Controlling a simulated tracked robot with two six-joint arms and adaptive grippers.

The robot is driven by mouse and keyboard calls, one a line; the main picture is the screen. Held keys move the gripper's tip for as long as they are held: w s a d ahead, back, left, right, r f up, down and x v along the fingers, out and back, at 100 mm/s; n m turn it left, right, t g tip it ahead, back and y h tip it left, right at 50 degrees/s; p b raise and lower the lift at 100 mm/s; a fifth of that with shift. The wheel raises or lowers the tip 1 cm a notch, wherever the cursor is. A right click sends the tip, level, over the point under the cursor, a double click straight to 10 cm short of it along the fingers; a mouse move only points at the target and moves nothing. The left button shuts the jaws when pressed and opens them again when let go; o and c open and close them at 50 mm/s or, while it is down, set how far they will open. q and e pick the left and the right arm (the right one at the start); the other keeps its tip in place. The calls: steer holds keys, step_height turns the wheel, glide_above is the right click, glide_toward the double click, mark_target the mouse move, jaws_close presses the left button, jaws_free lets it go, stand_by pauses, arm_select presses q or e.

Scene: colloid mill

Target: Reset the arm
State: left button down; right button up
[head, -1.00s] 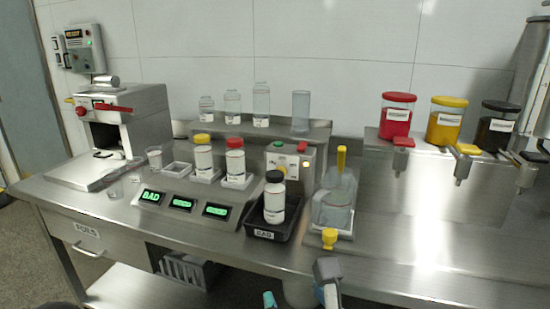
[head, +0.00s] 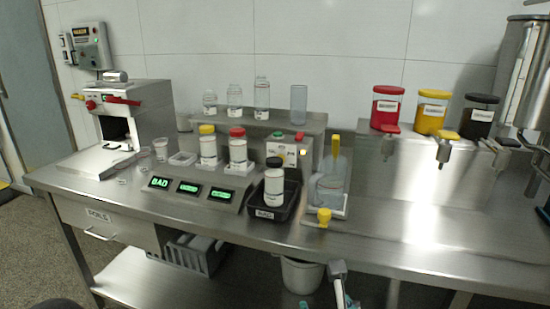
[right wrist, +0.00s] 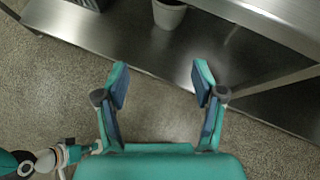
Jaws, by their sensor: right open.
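My left gripper is not seen in the head view. A black-capped white bottle (head: 274,182) stands upright in the black tray (head: 264,213) on the bench, apart from the gripper.
The steel bench (head: 410,252) spans the view, with a white bucket (head: 302,275) under it and a lower shelf (right wrist: 130,45). Yellow-capped (head: 208,148) and red-capped (head: 238,150) bottles, a mill (head: 130,120) and dispensers (head: 387,108) stand on top. Floor below the fingers is clear.

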steer(key=d+f+n+g+h, duration=0.1)
steer(key=d+f+n+g, duration=0.3)
steer(key=f, duration=0.8)
steer(key=d+f+n+g+h, duration=0.15)
steer(key=d+f, duration=0.45)
steer(key=f, duration=0.7)
steer(key=s+a+f+n+g+y, duration=0.2)
steer(key=s+f+n, duration=0.5)
steer(key=n, duration=0.1)
steer(key=s+a+f+n+g+y, duration=0.2)
steer(key=s+f+n+y, duration=0.1)
steer(key=s+f+n, duration=0.4)
step_height(320, 180, up, 16)
steer(key=s+a+n+y+p, duration=0.1)
steer(key=a+n+p, duration=0.2)
steer(key=n+p, duration=0.9)
steer(key=g+p, duration=0.1)
steer(key=p, duration=0.3)
steer(key=shift+r, duration=0.25)
steer(key=shift+d+f, duration=0.1)
